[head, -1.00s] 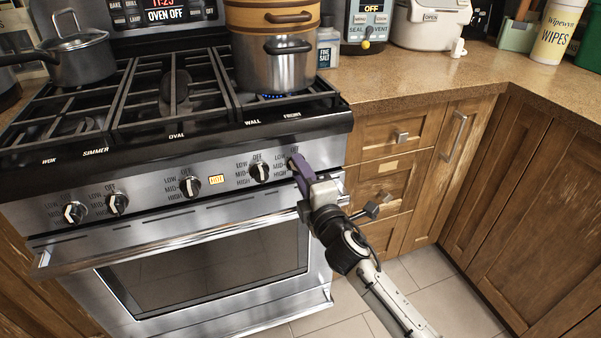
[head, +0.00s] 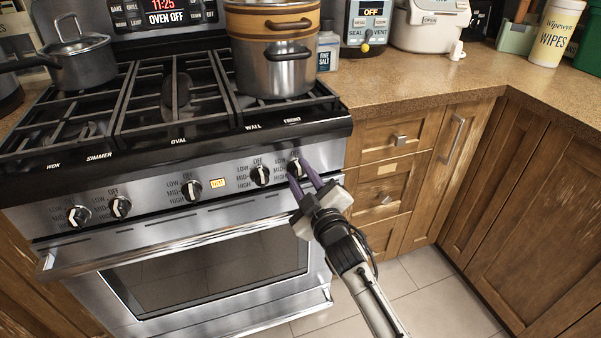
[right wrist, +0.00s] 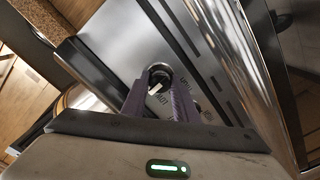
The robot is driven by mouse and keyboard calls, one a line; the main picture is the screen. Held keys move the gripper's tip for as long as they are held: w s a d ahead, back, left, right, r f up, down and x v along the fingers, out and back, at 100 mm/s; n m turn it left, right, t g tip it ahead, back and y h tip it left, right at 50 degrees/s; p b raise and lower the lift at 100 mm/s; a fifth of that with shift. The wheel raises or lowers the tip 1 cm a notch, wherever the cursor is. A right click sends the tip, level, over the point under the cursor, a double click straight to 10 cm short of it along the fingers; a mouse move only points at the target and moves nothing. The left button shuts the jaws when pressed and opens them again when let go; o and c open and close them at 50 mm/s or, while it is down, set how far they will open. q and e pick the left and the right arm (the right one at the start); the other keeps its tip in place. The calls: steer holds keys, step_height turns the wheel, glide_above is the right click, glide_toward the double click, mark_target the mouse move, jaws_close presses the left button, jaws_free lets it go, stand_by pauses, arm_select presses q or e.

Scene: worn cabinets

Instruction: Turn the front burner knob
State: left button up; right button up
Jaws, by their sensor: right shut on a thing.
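The front burner knob (head: 294,167) is the rightmost dark knob with a light pointer on the stove's steel front panel, under the FRONT label. My right gripper (head: 304,175) reaches it from the lower right, its two purple fingers shut on the knob. In the right wrist view the knob (right wrist: 159,77) shows between and just beyond the fingertips (right wrist: 158,92); they partly cover it. My left gripper is out of view.
Several other knobs (head: 260,174) line the panel to the left. The oven handle (head: 170,243) runs below the panel. A grey saucepan (head: 82,62) stands at the back left of the stove. Wooden drawers (head: 388,182) are to the right, with open floor below.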

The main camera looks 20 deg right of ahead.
steer(key=shift+m, duration=0.6)
steer(key=o, duration=1.1)
steer(key=shift+c, duration=0.2)
steer(key=s+p, duration=0.1)
steer(key=s, duration=0.9)
steer(key=shift+s+d, duration=0.15)
steer(key=shift+s, duration=0.05)
steer(key=s+a+f+m+g+p, duration=0.1)
steer(key=s+f+m+g, duration=0.1)
steer(key=s+f, duration=0.4)
steer(key=s+a+f+m+g+y+p, duration=0.1)
steer(key=s+f+g, duration=0.3)
steer(key=s+f, duration=0.3)
steer(key=s+a+f+m+g+y+p, duration=0.1)
steer(key=s+f, duration=0.5)
steer(key=s, duration=0.6)
steer(key=shift+a+f+m+g+p, duration=0.2)
steer(key=shift+m+g+p, duration=0.3)
steer(key=shift+m+g, duration=0.5)
